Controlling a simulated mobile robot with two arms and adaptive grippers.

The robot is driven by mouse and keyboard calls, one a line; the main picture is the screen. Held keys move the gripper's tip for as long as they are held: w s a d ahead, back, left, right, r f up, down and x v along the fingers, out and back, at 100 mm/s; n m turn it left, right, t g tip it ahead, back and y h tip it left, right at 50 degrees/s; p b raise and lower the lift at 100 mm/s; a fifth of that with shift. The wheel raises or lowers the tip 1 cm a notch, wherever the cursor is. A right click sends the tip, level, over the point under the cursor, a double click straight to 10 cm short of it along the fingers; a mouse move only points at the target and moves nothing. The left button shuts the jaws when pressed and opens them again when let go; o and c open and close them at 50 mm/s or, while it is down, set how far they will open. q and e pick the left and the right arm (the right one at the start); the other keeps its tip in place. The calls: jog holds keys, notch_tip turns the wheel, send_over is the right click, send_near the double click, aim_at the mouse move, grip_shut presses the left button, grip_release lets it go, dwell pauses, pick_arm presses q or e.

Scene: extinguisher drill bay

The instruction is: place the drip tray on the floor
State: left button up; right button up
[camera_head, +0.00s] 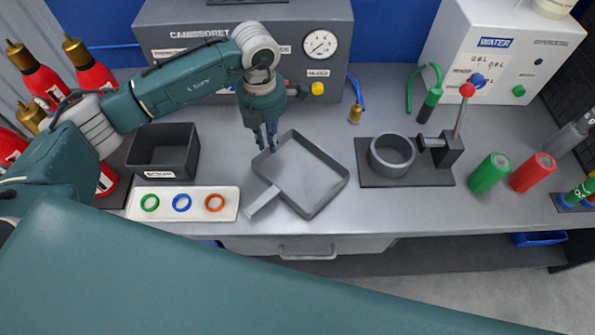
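The drip tray (305,177) is a grey, shallow square pan with a short handle pointing to the front left. It lies on the grey workbench, turned at an angle. My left gripper (265,147) points down at the tray's back left wall, its two blue fingers close together. I cannot tell whether the fingers straddle the wall, touch it or hover over it. The gap between them is too small to read. The floor (475,295) shows pale grey at the lower right, below the bench. My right gripper is not in view.
A black bin (163,151) and a white plate (183,204) with three coloured rings are left of the tray. A dark fixture (405,176) with a round cup is right of it. Green (489,174) and red (531,172) cylinders stand farther right. A drawer handle (308,254) juts from the bench front.

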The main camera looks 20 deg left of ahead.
pick_arm(q)
jog(key=shift+f, duration=1.4)
grip_shut()
jog(key=shift+w+r, duration=0.1)
jog(key=shift+r, duration=0.1)
